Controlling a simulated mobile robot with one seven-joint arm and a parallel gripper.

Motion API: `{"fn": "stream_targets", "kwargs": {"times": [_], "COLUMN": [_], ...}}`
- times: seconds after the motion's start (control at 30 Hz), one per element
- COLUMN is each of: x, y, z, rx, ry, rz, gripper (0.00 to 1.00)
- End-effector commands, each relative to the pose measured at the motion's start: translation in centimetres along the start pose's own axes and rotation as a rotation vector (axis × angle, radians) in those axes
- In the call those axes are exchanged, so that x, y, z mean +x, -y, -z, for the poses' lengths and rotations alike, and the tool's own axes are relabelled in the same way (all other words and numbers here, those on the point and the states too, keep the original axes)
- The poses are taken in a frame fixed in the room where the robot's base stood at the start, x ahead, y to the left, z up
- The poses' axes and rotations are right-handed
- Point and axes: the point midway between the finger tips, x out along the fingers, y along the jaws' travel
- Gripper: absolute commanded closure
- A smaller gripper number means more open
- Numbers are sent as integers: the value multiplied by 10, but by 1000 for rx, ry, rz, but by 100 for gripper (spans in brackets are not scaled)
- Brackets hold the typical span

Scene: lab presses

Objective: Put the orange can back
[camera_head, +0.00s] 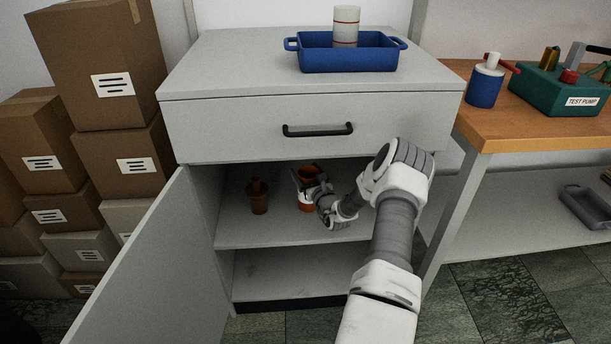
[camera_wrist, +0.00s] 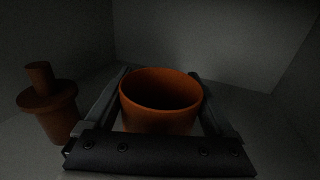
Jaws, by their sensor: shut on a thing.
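The orange can (camera_head: 309,173) is inside the open cabinet, over the upper shelf (camera_head: 265,235). It is upright, with its open top showing. My gripper (camera_head: 306,186) reaches in from the right and is shut on the can, hiding part of its side. In the wrist view, the can (camera_wrist: 160,112) stands between the two fingers of my gripper (camera_wrist: 159,84). I cannot tell whether the can's base touches the shelf.
An orange bottle with a narrow top (camera_head: 258,197) stands on the same shelf, left of the can. The cabinet door (camera_head: 150,265) is swung open to the left. The drawer (camera_head: 310,128) above is shut. A blue tray (camera_head: 350,60) holds a white can on top.

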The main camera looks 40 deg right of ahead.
Motion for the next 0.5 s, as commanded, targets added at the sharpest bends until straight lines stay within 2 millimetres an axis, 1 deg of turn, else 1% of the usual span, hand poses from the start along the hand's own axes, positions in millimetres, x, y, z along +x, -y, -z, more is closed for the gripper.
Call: {"fn": "stream_targets", "kwargs": {"times": [0.03,0.17,0.33,0.37,0.4,0.5], "x": [1,1,1,0,0,0], "y": [0,0,0,0,0,0], "z": [-3,-4,1,1,1,1], "rx": [-2,-2,-2,-1,-1,-1], "ry": [6,6,5,2,2,2], "rz": [0,0,0,0,0,0], "gripper": [100,100,100,6,0,0]}}
